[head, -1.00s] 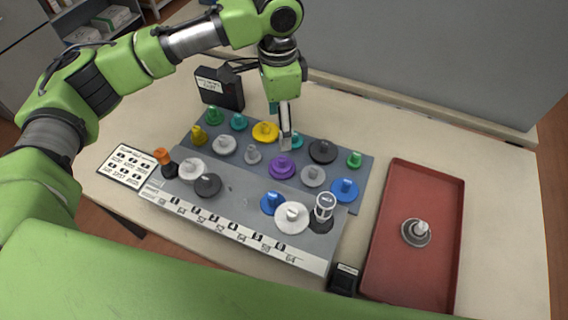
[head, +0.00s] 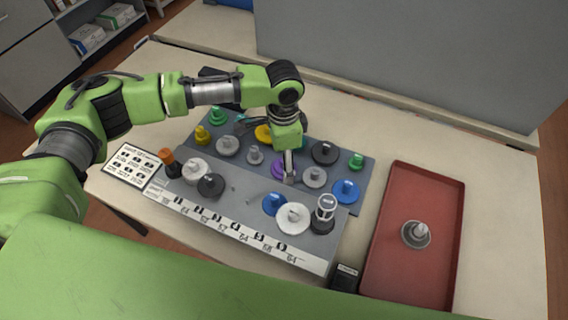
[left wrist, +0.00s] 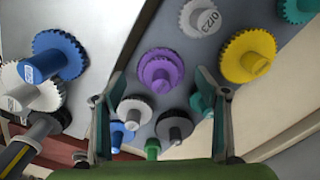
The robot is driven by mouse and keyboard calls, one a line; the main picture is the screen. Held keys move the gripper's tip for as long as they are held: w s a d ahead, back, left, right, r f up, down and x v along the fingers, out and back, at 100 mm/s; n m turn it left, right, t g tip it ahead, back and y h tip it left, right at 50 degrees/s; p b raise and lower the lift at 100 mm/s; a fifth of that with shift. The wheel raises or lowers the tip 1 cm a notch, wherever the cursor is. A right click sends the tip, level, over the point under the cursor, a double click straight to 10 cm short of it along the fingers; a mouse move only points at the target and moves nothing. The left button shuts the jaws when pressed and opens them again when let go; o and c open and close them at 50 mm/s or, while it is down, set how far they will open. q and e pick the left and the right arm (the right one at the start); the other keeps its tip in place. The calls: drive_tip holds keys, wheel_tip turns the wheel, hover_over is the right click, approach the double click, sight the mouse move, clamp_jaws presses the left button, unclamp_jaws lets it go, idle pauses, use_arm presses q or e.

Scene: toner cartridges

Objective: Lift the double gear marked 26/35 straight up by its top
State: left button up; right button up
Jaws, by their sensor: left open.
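I cannot read a 26/35 marking on any gear. A purple gear (head: 278,169) with stacked discs and a top hub stands on the grey board; in the left wrist view the purple gear (left wrist: 160,70) lies between my fingers, its marking not legible. My left gripper (head: 289,178) points down at the purple gear, open, its fingers apart on either side in the left wrist view (left wrist: 158,88). Whether it touches the gear I cannot tell. My right gripper is not in view.
Several other gears crowd the grey board, among them a yellow gear (left wrist: 248,56), a grey gear (head: 314,177) and a blue gear (head: 345,191). A red tray (head: 388,250) on the right holds one grey part (head: 416,234). A black box (head: 345,276) stands near the board's front right corner.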

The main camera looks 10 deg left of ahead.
use_arm(q)
drive_tip(key=shift+f, duration=0.7)
drive_tip(key=c, duration=1.2)
drive_tip(key=shift+r, duration=0.1)
